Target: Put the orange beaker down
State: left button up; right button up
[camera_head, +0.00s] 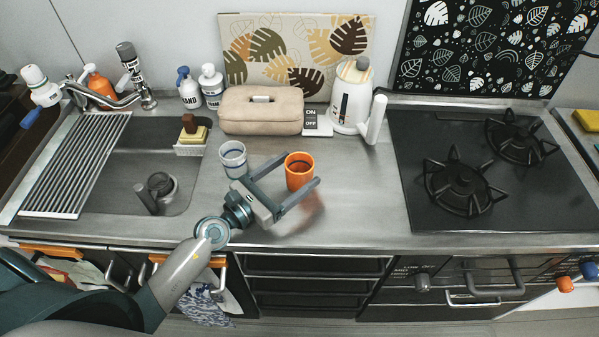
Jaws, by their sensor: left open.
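An orange beaker (298,172) stands upright on the steel counter (350,205), right of the sink. My left gripper (300,170) is open, with one finger behind and left of the beaker and the other in front and right of it. Whether either finger touches the beaker cannot be told. My right gripper is not in the picture.
A grey-white cup (233,158) stands just left of the gripper. A beige tissue box (262,112) and a white kettle (351,97) stand behind. The sink (150,165) lies left, the black hob (480,170) right. The counter between beaker and hob is clear.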

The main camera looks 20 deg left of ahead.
aim_at(308, 165)
pick_arm(q)
jog(key=shift+w+d, duration=0.1)
jog(key=shift+w, duration=0.1)
jog(key=shift+f+p+x, duration=0.2)
jog(key=shift+f+x, duration=0.05)
jog(key=shift+x, duration=1.05)
jog(key=shift+f+p+x, duration=0.2)
jog(key=shift+x, duration=1.1)
jog(key=shift+d, duration=0.1)
jog(key=shift+c, duration=0.6)
jog(key=c, duration=1.2)
jog(key=shift+r, duration=0.1)
